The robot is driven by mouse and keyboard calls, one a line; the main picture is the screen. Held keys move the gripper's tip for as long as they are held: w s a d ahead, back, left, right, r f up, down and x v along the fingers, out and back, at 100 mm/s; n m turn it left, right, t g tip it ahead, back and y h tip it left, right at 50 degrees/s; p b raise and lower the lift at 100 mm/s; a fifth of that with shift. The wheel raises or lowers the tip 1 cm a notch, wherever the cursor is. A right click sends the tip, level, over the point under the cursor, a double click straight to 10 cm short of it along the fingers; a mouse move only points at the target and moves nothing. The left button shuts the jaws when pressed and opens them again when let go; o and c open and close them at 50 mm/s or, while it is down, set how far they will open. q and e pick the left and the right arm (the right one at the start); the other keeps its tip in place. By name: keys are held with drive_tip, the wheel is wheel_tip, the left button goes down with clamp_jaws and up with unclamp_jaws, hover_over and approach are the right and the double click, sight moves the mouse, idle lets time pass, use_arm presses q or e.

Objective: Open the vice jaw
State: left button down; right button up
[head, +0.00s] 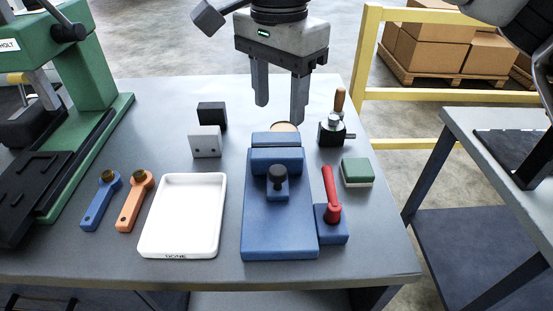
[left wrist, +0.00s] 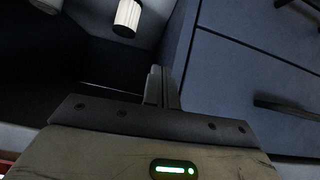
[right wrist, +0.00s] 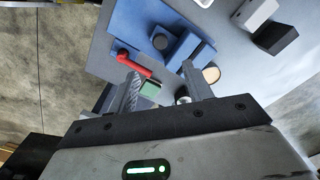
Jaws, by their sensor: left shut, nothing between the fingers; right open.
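The blue vice (head: 262,225) stands on the grey bench, with a black knob (head: 277,176) on top. Its two jaw blocks (head: 277,160) are close together at its far end; I cannot tell how wide the gap is. A red lever (head: 330,195) stands on a blue block at the vice's right side; the lever also shows in the right wrist view (right wrist: 131,64). My right gripper (head: 280,112) is open and empty, above the bench beyond the vice, apart from it. My left gripper (left wrist: 162,88) is shut and empty beside dark blue drawer fronts, outside the head view.
A white tray (head: 149,247) lies left of the vice, then orange (head: 132,205) and blue (head: 98,205) handled tools. Black and grey blocks (head: 206,142) stand behind the tray. A green-topped block (head: 356,171) and small wooden-handled device (head: 335,128) stand right. A green press fills the left.

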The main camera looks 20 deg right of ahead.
sight(278, 170)
use_arm(q)
drive_tip(key=shift+s+a+p, duration=0.15)
drive_tip(key=shift+s+p, duration=0.05)
drive_tip(key=shift+p, duration=0.4)
use_arm(e)
wheel_tip(278, 170, down, 13)
drive_tip(key=shift+f, duration=0.1)
use_arm(q)
drive_tip(key=shift+r, duration=0.1)
